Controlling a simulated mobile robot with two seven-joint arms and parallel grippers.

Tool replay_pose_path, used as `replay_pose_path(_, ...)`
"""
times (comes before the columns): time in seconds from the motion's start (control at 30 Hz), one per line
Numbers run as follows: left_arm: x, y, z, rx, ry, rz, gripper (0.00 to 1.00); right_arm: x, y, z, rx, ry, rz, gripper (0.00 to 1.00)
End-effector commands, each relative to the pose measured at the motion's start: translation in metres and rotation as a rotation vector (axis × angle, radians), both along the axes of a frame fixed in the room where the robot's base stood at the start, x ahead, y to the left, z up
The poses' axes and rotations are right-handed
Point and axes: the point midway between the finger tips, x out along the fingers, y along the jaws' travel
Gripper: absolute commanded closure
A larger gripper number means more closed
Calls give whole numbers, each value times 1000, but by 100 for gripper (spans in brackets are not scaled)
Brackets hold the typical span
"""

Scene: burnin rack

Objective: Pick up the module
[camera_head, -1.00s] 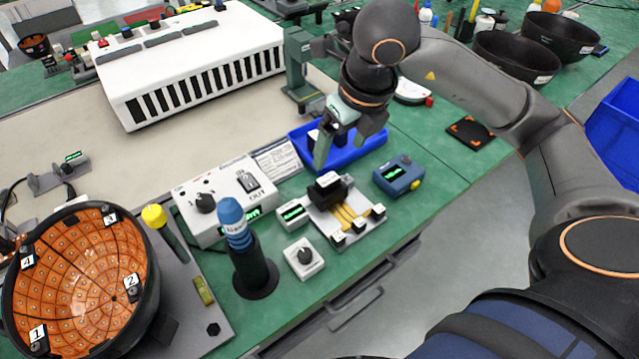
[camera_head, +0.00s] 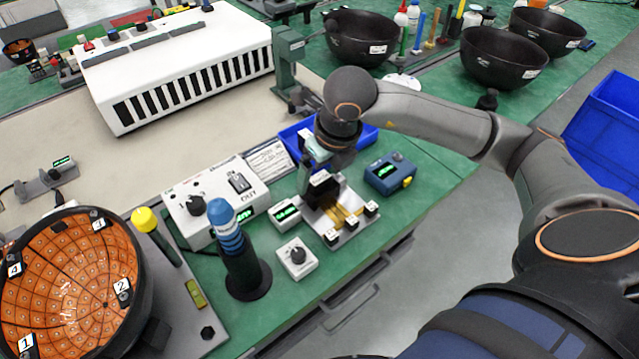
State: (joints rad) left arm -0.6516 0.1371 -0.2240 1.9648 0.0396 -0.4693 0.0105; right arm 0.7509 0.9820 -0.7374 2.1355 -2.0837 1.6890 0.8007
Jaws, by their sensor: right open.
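A black block (camera_head: 323,190), which looks like the module, stands at the back of a small white fixture (camera_head: 349,233) with gold strips. My right gripper (camera_head: 318,172) is open, with its fingers pointing down right at the block. One finger shows at the block's left; the other is partly hidden behind the wrist. I cannot tell whether the fingers touch the block. My left gripper is not in view.
A blue tray (camera_head: 366,136) lies just behind my right gripper. A dark blue meter (camera_head: 390,174) sits to the right. A white control box (camera_head: 205,213), a knob box (camera_head: 297,258) and a blue-topped tool in a black stand (camera_head: 246,272) are to the left and front.

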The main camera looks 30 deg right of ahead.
Motion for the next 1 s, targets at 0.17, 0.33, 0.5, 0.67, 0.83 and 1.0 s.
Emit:
replay_pose_path(0.17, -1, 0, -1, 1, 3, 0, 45, 0, 0, 0, 0, 0, 0, 28)
replay_pose_path(0.33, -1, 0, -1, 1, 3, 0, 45, 0, 0, 1, 0, 0, 0, 47)
replay_pose_path(0.5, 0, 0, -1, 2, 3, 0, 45, 0, 0, 1, 0, 0, 0, 66)
replay_pose_path(0.67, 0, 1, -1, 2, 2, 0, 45, 0, 0, 1, 0, -1, 0, 84)
replay_pose_path(0.83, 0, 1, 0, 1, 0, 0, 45, 0, 0, 1, 0, -1, 0, 100)
replay_pose_path(1.0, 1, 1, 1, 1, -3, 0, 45, 0, 0, 1, 0, -1, 0, 100)
